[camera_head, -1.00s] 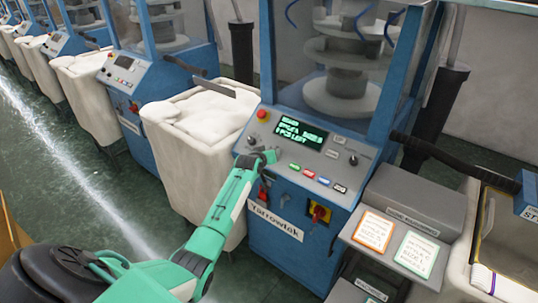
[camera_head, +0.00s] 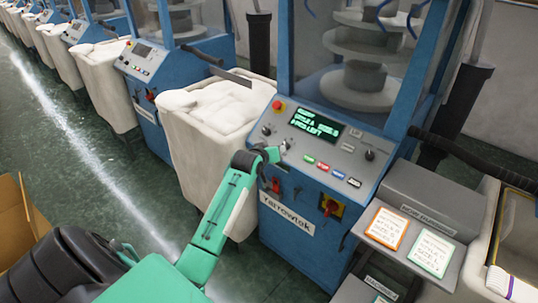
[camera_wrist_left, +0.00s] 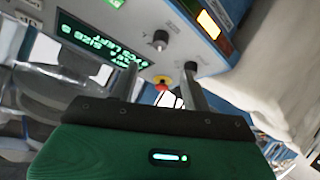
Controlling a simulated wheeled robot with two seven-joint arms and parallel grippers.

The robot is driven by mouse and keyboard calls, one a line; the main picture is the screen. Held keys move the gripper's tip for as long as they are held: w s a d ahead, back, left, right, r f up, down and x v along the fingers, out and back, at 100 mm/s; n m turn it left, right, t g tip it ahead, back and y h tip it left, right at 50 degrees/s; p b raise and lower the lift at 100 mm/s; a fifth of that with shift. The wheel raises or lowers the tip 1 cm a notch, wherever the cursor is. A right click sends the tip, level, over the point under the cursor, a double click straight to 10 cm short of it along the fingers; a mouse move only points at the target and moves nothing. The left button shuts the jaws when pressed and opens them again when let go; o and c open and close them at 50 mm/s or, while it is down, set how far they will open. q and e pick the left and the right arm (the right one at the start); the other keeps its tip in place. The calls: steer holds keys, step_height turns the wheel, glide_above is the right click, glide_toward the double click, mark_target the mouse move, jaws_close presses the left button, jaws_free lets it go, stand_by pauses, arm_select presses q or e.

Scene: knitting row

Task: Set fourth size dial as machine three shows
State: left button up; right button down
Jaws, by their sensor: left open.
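The nearest knitting machine (camera_head: 325,190) is blue with a grey sloped panel. Its green-text display (camera_head: 318,126) shows a size line and a pieces-left line, too small to read surely. A dark dial (camera_head: 370,155) sits at the panel's right. Knobs sit at its left, by my left gripper (camera_head: 276,153). In the left wrist view the open, empty fingers (camera_wrist_left: 158,85) point at the panel; one knob (camera_wrist_left: 160,40) lies beyond them and another (camera_wrist_left: 190,66) beside the right finger's tip. I cannot tell whether that finger touches it. My right gripper is out of view.
A red stop button (camera_head: 278,105) is at the panel's upper left. A white bin (camera_head: 218,125) stands left of the machine, with another machine (camera_head: 150,75) beyond. A shelf with orange-framed (camera_head: 387,228) and green-framed (camera_head: 432,252) cards stands at right. Green floor lies open at left.

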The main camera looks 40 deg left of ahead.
arm_select(q)
steer(key=shift+v, duration=1.6)
steer(key=s+d+f+m+g+h, duration=0.1)
steer(key=s+d+f+m+g, duration=0.3)
steer(key=f, duration=1.2)
steer(key=s+d+f+n+g, duration=0.1)
steer(key=s+d+f, duration=0.3)
steer(key=f, duration=1.2)
steer(key=s+d+f+m+g, duration=0.1)
steer(key=s+d+f, duration=0.1)
steer(key=s+f, duration=0.7)
steer(key=s+d+f+m+g, duration=0.2)
steer(key=s+d+f, duration=0.1)
steer(key=s+f, duration=0.6)
steer(key=s+d+f+m+g, duration=0.1)
steer(key=s+f, duration=0.3)
steer(key=s, duration=0.6)
steer(key=s+d+f+m+g+h, duration=0.1)
steer(key=s+d+f, duration=0.2)
steer(key=s, duration=0.8)
steer(key=s+d+f+m+g, duration=0.1)
steer(key=s+f, duration=0.4)
steer(key=s, duration=0.6)
steer(key=shift+s+d+f+m+g+h, duration=0.3)
steer(key=shift+d+g, duration=0.2)
steer(key=shift+d, duration=0.4)
